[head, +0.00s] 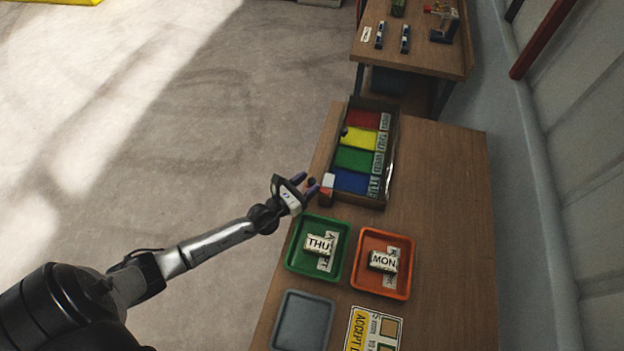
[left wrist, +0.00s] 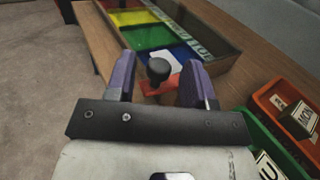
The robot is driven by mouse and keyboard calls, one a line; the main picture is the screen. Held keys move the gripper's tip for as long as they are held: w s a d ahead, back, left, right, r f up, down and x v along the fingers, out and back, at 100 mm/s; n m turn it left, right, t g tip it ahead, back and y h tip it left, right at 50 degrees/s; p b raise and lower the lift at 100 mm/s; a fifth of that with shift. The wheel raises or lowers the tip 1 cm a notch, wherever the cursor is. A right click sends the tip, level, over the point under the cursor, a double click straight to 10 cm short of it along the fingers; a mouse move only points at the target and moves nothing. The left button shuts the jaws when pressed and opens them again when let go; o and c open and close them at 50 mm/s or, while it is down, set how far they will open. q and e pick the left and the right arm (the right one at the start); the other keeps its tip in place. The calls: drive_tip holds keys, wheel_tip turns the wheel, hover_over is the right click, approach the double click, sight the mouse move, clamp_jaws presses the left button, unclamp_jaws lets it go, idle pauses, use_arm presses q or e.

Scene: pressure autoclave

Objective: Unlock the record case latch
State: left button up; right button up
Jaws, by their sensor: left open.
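The record case (head: 358,199) is a long wooden box on the bench, with red, yellow, green and blue sections and labels along its right side. Its near left corner bears a small red and white part (head: 327,183), which looks like the latch. In the left wrist view a black round knob (left wrist: 159,69) stands by a red bar (left wrist: 158,85) at the case's near end. My left gripper (head: 307,184) is open beside that corner. In the left wrist view its two purple fingers lie either side of the knob; contact cannot be told. My right gripper is out of view.
A green tray (head: 293,262) with a THU block (head: 318,244) and an orange tray (head: 404,291) with a MON block (head: 383,261) sit nearer on the bench. A grey tray (head: 303,322) and a yellow sign (head: 361,330) lie closer. The bench's right side (head: 450,210) is clear.

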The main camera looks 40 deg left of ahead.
use_arm(q)
drive_tip(key=shift+w+d, duration=0.15)
drive_tip(key=shift+w, duration=0.9)
drive_tip(key=shift+c, duration=0.5)
